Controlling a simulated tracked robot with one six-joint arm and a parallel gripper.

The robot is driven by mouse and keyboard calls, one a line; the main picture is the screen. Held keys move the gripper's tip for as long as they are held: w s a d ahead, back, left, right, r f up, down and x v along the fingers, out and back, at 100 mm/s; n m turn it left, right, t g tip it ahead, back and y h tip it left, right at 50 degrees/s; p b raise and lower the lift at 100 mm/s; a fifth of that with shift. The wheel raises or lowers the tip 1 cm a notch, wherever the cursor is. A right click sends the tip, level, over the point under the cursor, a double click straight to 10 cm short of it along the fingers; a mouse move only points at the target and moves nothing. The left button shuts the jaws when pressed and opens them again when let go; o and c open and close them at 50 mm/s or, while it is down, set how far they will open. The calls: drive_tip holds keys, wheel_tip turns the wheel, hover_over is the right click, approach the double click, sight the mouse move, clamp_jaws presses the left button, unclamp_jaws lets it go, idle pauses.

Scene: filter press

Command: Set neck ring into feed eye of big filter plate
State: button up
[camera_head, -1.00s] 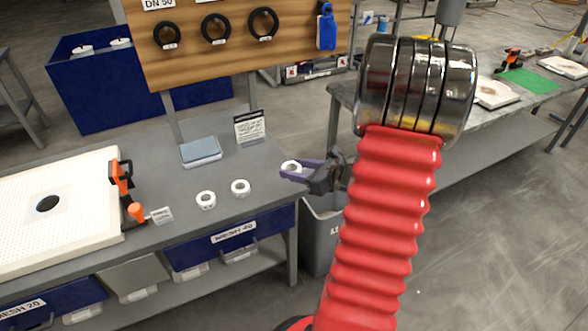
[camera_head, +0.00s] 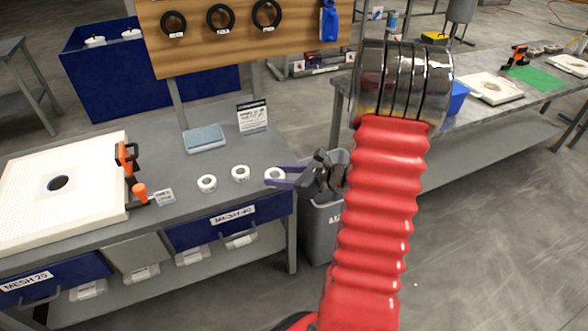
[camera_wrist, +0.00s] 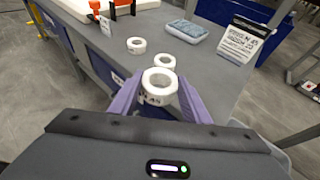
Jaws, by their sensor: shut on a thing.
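My gripper (camera_head: 285,176) is shut on a white neck ring (camera_head: 274,175) at the right end of the grey bench. In the wrist view the held ring (camera_wrist: 160,88) sits between the purple fingers, with a printed label on its side. The big filter plate (camera_head: 30,200) is a white perforated slab lying on the bench at left. Its dark round feed eye (camera_head: 57,184) is near the plate's middle, well left of my gripper. Two more white rings stand on the bench, one nearer (camera_head: 240,173) and one farther left (camera_head: 207,183).
An orange and black clamp (camera_head: 127,160) grips the plate's right edge, with a small label card (camera_head: 164,197) beside it. A blue-grey pad (camera_head: 205,138) and a sign (camera_head: 252,117) stand behind the rings. A pegboard (camera_head: 240,35) rises at the back. A grey bin (camera_head: 322,225) is below my gripper.

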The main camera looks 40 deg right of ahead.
drive_tip(key=w+a+f+n+g+y, duration=0.1)
drive_tip(key=a+f, duration=0.3)
drive_tip(key=a, duration=0.4)
drive_tip(key=w+a+f+n+g+y, duration=0.1)
drive_tip(key=a+f+n+g+y, duration=0.1)
drive_tip(key=a, duration=0.7)
drive_tip(key=w+a+f+n+g+y, duration=0.1)
drive_tip(key=a+f+n+g+y, duration=0.1)
drive_tip(key=a+f, duration=0.3)
drive_tip(key=a+n+y, duration=0.1)
drive_tip(key=a, duration=0.2)
drive_tip(key=shift+w+a+f+n, duration=0.3)
drive_tip(key=shift+w+a, duration=0.05)
